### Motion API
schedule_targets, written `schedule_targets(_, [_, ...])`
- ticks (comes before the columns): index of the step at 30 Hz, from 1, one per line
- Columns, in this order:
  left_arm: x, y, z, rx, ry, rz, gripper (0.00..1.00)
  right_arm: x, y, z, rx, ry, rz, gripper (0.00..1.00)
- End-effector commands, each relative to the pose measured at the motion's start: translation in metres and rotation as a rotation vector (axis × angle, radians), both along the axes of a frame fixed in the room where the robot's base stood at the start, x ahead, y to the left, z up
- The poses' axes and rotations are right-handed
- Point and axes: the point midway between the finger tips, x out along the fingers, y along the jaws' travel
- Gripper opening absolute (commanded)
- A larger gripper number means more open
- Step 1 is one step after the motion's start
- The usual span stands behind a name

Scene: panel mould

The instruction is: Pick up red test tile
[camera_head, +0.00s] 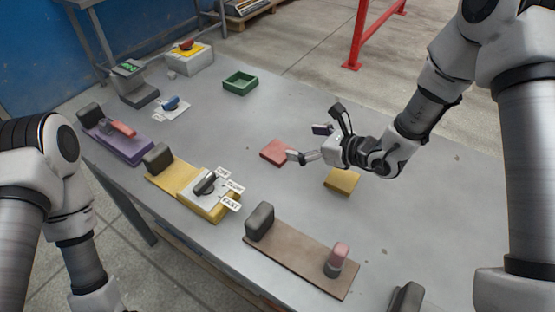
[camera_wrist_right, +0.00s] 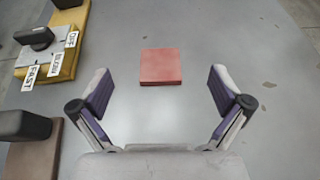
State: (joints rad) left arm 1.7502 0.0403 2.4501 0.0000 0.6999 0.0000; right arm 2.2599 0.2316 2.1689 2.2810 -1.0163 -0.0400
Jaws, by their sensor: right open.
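The red test tile (camera_head: 275,152) lies flat on the grey table in the head view. In the right wrist view the red tile (camera_wrist_right: 161,67) sits ahead of the fingers, centred between them and a little beyond their tips. My right gripper (camera_head: 310,142) is open and empty, just to the right of the tile, with one fingertip close to the tile's right edge. In the right wrist view the right gripper (camera_wrist_right: 161,88) shows both purple-padded fingers spread wide. My left arm comes in at the left edge, but its gripper is out of the picture.
A yellow tile (camera_head: 342,181) lies below my right wrist. A yellow board with a labelled knob (camera_head: 206,184), a brown board (camera_head: 300,262), a purple board (camera_head: 118,143) and a green tray (camera_head: 240,83) stand around. The table between the red tile and green tray is clear.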

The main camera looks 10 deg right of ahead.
Motion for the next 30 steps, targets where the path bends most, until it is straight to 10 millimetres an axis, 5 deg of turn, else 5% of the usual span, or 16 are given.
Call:
schedule_targets(1, [0.000,0.000,-0.020,0.000,0.000,0.000,1.00,0.000,0.000,-0.020,0.000,0.000,0.000,1.00])
schedule_targets(7, [0.000,0.000,-0.047,0.000,0.000,0.000,1.00,0.000,0.000,-0.047,0.000,0.000,0.000,1.00])
schedule_targets(24, [0.000,0.000,-0.037,0.000,0.000,0.000,1.00,0.052,0.045,-0.077,-0.001,0.000,0.001,1.00])
schedule_targets(30, [0.000,0.000,-0.037,0.000,0.000,0.000,1.00,0.054,0.047,-0.078,0.000,0.000,0.000,1.00])
